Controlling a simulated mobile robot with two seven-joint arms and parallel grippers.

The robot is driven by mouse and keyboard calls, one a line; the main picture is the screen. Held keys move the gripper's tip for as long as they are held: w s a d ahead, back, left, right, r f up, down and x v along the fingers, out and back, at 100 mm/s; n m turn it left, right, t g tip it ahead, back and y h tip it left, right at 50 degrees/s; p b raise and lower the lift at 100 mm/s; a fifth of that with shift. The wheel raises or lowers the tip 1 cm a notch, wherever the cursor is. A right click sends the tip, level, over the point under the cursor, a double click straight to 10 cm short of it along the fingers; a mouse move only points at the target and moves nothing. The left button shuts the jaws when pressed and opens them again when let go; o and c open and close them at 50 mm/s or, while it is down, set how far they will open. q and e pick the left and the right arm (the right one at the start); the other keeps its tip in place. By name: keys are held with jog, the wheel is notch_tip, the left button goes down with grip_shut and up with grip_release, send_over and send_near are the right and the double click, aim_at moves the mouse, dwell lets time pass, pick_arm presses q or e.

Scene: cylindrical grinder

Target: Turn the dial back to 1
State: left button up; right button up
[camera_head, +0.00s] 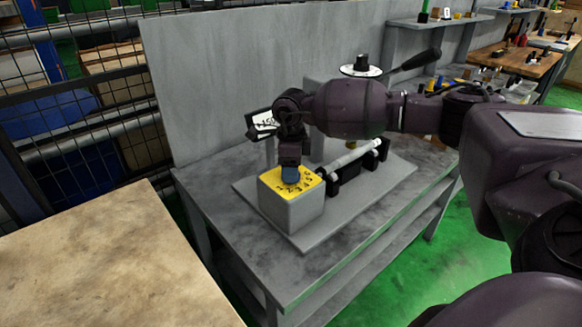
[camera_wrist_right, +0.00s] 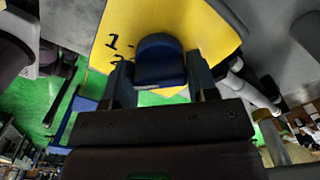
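The blue dial (camera_head: 290,174) sits on the yellow top plate (camera_head: 306,183) of a grey box at the front left corner of the grinder's base. Black numbers run along the plate. In the right wrist view the blue dial (camera_wrist_right: 160,62) stands between the two fingers of my right gripper (camera_wrist_right: 162,72), which appear to press on its sides. The numbers 1 and 2 show on the yellow plate (camera_wrist_right: 208,28) left of the dial. The dial's pointer mark is not clear. In the head view my right gripper (camera_head: 290,164) points down onto the dial. My left gripper is out of view.
A white cylindrical workpiece (camera_head: 356,154) lies between black holders right of the box. A white round dial with a black knob (camera_head: 361,68) and a black lever (camera_head: 416,60) stand behind my arm. A wooden table (camera_head: 110,260) is at lower left, beside a wire fence (camera_head: 100,80).

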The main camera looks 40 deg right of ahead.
jog(key=shift+c, duration=0.6)
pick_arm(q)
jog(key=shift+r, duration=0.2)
pick_arm(e)
jog(key=shift+r+m+p, duration=0.15)
jog(key=shift+m+p, duration=0.3)
jog(key=shift+m, duration=0.25)
jog(key=shift+m+p, duration=0.45)
jog(key=shift+m, duration=0.55)
jog(key=shift+m+p, duration=0.5)
jog(key=shift+m, duration=0.7)
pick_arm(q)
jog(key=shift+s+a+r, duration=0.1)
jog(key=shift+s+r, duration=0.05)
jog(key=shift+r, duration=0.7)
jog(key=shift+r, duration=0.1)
pick_arm(e)
jog(key=o, duration=0.9)
